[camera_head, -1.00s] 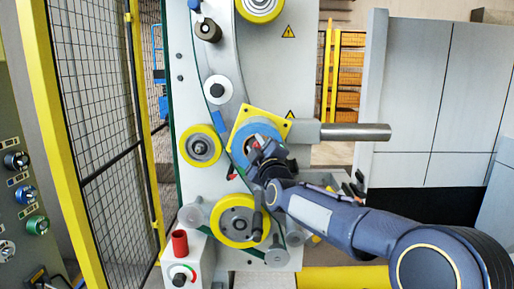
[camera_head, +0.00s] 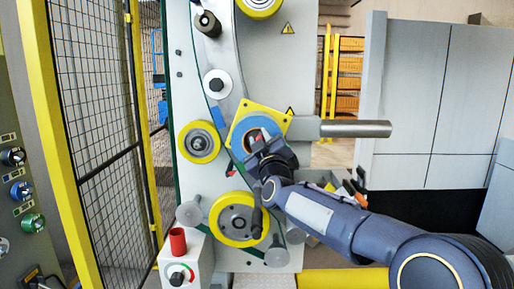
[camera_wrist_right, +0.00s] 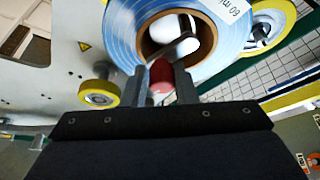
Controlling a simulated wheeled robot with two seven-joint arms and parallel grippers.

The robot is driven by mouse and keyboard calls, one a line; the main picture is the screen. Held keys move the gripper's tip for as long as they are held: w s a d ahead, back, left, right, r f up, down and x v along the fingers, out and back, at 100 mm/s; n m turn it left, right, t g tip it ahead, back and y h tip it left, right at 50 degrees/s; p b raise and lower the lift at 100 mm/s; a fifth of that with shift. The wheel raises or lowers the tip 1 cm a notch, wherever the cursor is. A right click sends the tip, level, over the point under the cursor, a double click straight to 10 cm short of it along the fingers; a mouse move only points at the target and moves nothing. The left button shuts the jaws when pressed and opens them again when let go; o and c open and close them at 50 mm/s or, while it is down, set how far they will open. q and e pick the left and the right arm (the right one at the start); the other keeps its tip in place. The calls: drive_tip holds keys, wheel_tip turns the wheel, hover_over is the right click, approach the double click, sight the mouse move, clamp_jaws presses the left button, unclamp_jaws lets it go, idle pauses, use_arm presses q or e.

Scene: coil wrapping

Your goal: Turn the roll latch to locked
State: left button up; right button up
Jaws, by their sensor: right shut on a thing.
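The blue film roll (camera_head: 243,137) sits on its spindle in front of a yellow square plate (camera_head: 282,123). In the right wrist view the roll (camera_wrist_right: 121,40) shows a brown core with a white hub (camera_wrist_right: 167,31) and a grey bar across it. A red grip (camera_wrist_right: 160,76), seemingly the roll latch's handle, stands at the core's lower edge. My right gripper (camera_head: 257,146) is in front of the roll. In the right wrist view its fingers (camera_wrist_right: 161,82) are shut on the red grip. The latch's locked mark is not readable. My left gripper is out of view.
Yellow-rimmed wheels (camera_head: 199,142) and (camera_head: 238,219) flank the roll on the machine panel. A grey bar (camera_head: 355,129) sticks out to the right. A control box with a red cylinder (camera_head: 177,241) stands at lower left. A yellow-framed mesh fence (camera_head: 95,110) bounds the left side.

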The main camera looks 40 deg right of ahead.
drive_tip(key=f+m+h+b, duration=0.1)
drive_tip(key=m, duration=0.1)
drive_tip(key=f+m+h, duration=0.1)
drive_tip(key=m, duration=0.1)
drive_tip(key=shift+s+d+g+b, duration=0.1)
drive_tip(key=shift+d+g+b, duration=0.2)
drive_tip(key=shift+d+b, duration=0.1)
drive_tip(key=f+m+g+h+b, duration=0.1)
drive_tip(key=m+g+h, duration=0.1)
drive_tip(key=m, duration=0.6)
drive_tip(key=f+m+g+h+b, duration=0.1)
drive_tip(key=m+g+h, duration=0.1)
drive_tip(key=m+g, duration=0.2)
drive_tip(key=f+m+g+h+b, duration=0.1)
drive_tip(key=m+g+h, duration=0.1)
drive_tip(key=m, duration=0.9)
drive_tip(key=shift+s+d+f+m+g, duration=0.2)
drive_tip(key=shift+s+f+m+g, duration=0.1)
drive_tip(key=shift+s+g, duration=0.1)
drive_tip(key=o, duration=0.9)
drive_tip(key=shift+w, duration=0.15)
